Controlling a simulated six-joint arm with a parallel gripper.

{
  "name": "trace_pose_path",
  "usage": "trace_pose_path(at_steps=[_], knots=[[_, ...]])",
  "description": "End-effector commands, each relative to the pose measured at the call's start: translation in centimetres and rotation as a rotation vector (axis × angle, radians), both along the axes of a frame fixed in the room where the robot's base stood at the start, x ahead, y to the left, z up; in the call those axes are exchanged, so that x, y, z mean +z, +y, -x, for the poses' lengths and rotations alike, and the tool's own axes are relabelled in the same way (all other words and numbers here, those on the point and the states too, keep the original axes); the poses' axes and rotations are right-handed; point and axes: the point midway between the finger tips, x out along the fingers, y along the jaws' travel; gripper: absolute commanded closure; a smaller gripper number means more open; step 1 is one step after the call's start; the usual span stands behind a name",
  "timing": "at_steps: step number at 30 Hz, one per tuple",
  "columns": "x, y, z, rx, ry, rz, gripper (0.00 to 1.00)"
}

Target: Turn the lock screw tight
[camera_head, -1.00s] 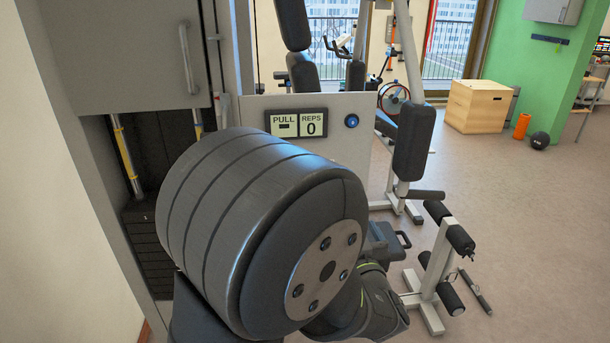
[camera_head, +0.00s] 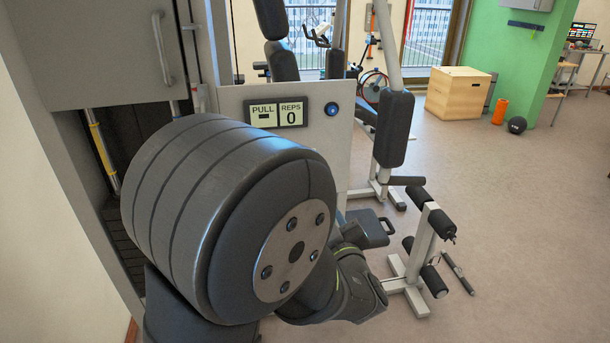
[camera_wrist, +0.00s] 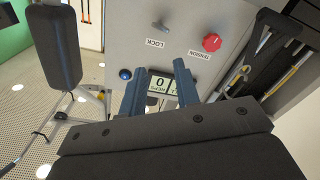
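The lock screw (camera_wrist: 160,24) is a small grey metal handle on the machine's light panel, at the top of the wrist view, with the printed word LOCK beside it. My gripper (camera_wrist: 158,74) shows in the wrist view as two blue-grey fingers with a clear gap between them. It is open and empty. Its fingertips point toward the panel and stand apart from the lock screw, overlapping the display (camera_wrist: 162,84) in the picture. In the head view my own arm hides the gripper, and the lock screw is not visible.
A red TENSION knob (camera_wrist: 211,42) sits to the right of the lock screw. A blue button (camera_wrist: 125,74) is left of the fingers. A padded arm (camera_wrist: 53,45) hangs at left. A wooden box (camera_head: 456,93) stands on open floor.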

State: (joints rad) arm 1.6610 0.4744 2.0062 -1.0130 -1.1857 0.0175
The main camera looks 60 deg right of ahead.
Motion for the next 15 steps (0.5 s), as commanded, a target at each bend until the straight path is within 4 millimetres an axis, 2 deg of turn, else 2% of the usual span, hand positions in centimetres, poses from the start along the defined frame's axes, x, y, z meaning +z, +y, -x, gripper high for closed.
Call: trace_pose_path(at_steps=[9,15], knots=[[0.1,-0.2,-1.0,-0.021,0.433,0.446,0.71],[0.1,-0.3,-1.3,-0.028,0.593,0.607,0.71]])
